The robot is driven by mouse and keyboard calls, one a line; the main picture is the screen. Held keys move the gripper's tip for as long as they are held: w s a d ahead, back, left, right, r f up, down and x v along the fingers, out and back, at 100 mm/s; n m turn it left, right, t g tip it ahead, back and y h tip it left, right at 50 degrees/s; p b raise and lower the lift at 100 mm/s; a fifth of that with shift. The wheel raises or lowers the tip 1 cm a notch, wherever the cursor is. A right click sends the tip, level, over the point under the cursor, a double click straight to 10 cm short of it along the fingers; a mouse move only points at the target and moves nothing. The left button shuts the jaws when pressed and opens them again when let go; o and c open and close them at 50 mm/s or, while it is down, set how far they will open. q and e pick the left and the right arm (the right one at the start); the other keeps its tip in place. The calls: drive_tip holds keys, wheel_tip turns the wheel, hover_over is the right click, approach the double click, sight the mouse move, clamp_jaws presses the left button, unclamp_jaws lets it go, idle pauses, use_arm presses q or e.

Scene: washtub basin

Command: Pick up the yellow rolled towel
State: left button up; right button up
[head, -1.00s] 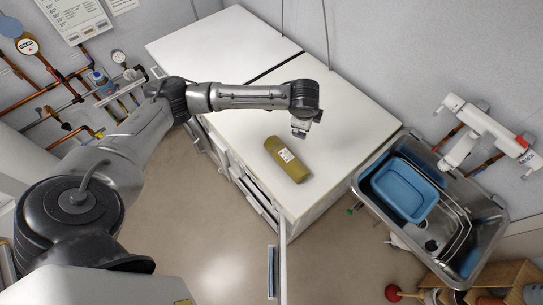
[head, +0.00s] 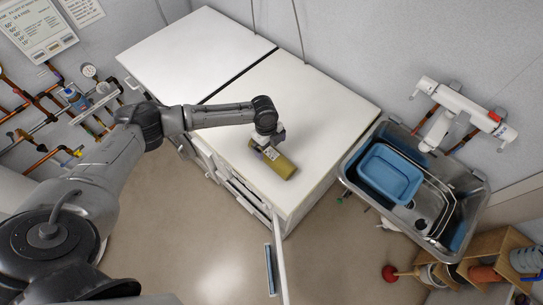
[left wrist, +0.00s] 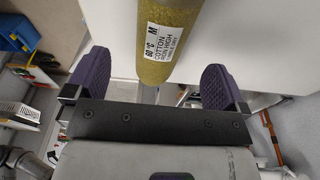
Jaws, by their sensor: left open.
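The yellow rolled towel (head: 279,165) lies on the white cabinet top near its front edge, with a white label on it. In the left wrist view the towel (left wrist: 167,38) points down the middle of the picture, its label reading COTTON. My left gripper (head: 264,144) is over the towel's far-left end, which the hand partly hides. In the left wrist view the gripper (left wrist: 158,84) is open, with one purple finger pad on each side of the towel. Gaps show between the towel and both pads. My right gripper is not in view.
The white cabinet top (head: 310,105) is otherwise clear. A steel sink (head: 350,172) with a blue basin (head: 392,172) stands to the right, with a white tap (head: 462,105) above it. A wooden shelf (head: 490,248) stands below the sink. Pipes run along the left wall.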

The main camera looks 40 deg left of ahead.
sight(271, 152)
use_arm(q)
drive_tip(key=shift+d+f+p, duration=0.2)
drive_tip(key=shift+f+p, duration=0.15)
drive_tip(key=shift+f, duration=1.6)
drive_tip(key=shift+d+f+p, duration=0.15)
drive_tip(key=shift+f+p, duration=0.2)
drive_tip(key=shift+f, duration=1.55)
drive_tip(key=shift+c, duration=0.4)
drive_tip(key=c, duration=0.8)
